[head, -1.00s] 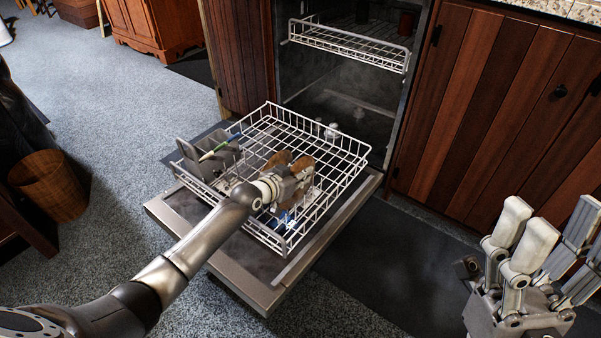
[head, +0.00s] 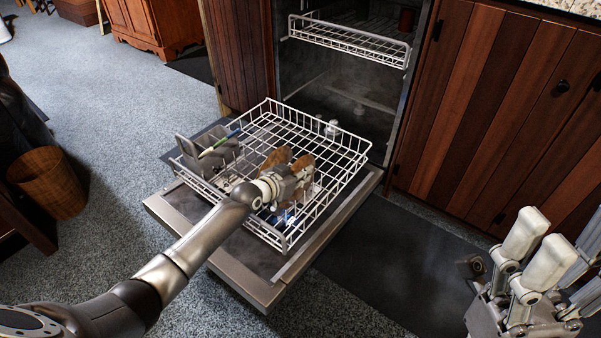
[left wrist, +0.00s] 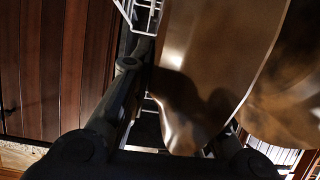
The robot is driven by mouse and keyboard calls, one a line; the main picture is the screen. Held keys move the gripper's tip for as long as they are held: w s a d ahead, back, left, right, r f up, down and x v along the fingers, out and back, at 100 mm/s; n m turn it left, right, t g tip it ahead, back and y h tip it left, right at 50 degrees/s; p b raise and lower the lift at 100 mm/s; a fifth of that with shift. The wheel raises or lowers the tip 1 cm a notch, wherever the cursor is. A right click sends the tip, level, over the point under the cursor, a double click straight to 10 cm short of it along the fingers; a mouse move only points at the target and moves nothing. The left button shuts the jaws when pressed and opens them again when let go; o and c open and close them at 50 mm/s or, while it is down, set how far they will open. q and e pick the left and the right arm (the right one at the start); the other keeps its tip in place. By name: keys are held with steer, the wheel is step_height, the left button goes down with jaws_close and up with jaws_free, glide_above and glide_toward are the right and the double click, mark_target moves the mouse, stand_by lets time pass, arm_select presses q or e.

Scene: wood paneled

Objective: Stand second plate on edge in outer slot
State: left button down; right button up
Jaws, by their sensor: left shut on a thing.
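Two brown plates stand on edge close together in the lower dishwasher rack (head: 345,160). My left gripper (head: 290,181) is down inside the rack, shut on the right-hand plate (head: 304,163). The held plate (left wrist: 205,60) fills the middle of the left wrist view, between the fingers. The other plate (head: 276,159) stands just left of it in the head view; it shows at the right of the left wrist view (left wrist: 290,95). The gripper hides the lower edges, so I cannot tell how they sit in the slots. My right gripper (head: 540,255) is open and empty, outside the rack.
A grey cutlery basket (head: 205,160) with a few utensils is at the rack's left side. The upper rack (head: 350,40) is inside the dishwasher. The open door (head: 255,285) lies under the lower rack. Wooden cabinets (head: 495,110) stand at right. The rack's far part is mostly clear.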

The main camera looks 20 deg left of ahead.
arm_select(q)
steer(key=shift+f+b, duration=0.35)
steer(key=shift+f, duration=0.15)
steer(key=c, duration=1.4)
jaws_free()
steer(key=o, duration=0.4)
steer(key=shift+f, duration=0.1)
steer(key=shift+o, duration=0.2)
steer(key=v, duration=1.2)
